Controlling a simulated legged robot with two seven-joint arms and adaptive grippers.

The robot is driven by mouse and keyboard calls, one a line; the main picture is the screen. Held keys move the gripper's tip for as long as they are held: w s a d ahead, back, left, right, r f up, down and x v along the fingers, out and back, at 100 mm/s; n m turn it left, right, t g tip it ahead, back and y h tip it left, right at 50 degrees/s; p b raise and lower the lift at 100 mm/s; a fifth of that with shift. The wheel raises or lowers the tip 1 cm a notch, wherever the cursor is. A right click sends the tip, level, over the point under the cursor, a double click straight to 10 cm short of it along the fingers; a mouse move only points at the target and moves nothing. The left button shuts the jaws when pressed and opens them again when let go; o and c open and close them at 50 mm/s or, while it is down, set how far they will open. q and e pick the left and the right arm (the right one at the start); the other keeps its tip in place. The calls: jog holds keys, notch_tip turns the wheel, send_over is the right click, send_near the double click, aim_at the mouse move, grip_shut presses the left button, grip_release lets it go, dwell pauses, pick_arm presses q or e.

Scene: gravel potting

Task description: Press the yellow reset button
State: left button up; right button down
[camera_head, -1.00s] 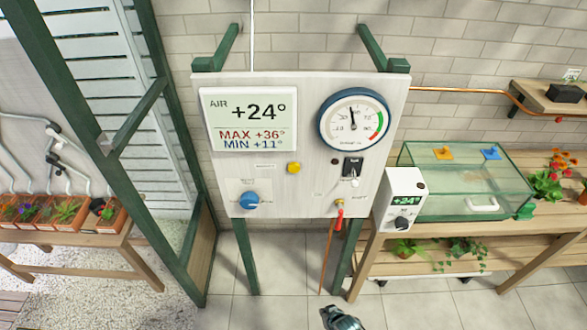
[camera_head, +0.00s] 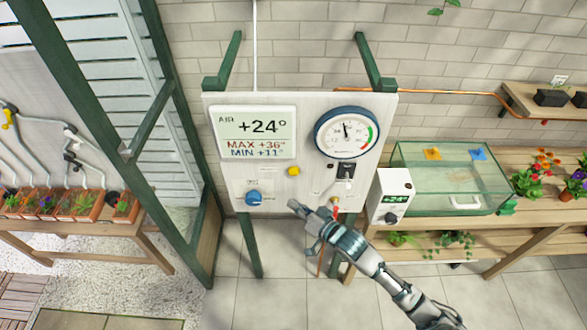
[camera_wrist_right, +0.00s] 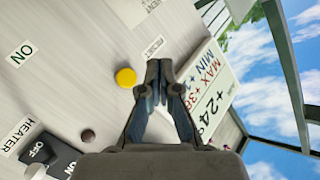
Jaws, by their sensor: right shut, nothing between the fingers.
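The yellow button (camera_head: 293,171) sits on the pale control panel (camera_head: 206,140), below and between the display (camera_head: 255,132) and the round gauge (camera_head: 346,133). My right gripper (camera_head: 297,206) is shut and empty, in front of the panel's lower part, below the button in the head view. In the right wrist view the yellow button (camera_wrist_right: 125,77) lies just left of the shut fingertips (camera_wrist_right: 159,66), apart from them in the picture. The gap in depth between fingertips and panel is hard to judge. My left gripper is not in view.
A blue knob (camera_head: 254,198) is on the panel's lower left. A black switch (camera_head: 346,171) and a red-handled valve (camera_head: 335,206) are on its right, close to my right arm. A white thermostat box (camera_head: 391,196) and a glass case (camera_head: 450,178) stand to the right.

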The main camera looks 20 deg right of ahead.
aim_at(294, 171)
jog(key=shift+d, duration=0.15)
jog(key=w+d+b, duration=0.2)
jog(key=w+b, duration=0.1)
jog(key=w, duration=0.5)
jog(key=shift+w+d, duration=0.15)
jog(key=shift+w, duration=0.1)
dwell(1.5)
jog(key=shift+w+r, duration=0.1)
jog(key=shift+w, duration=0.25)
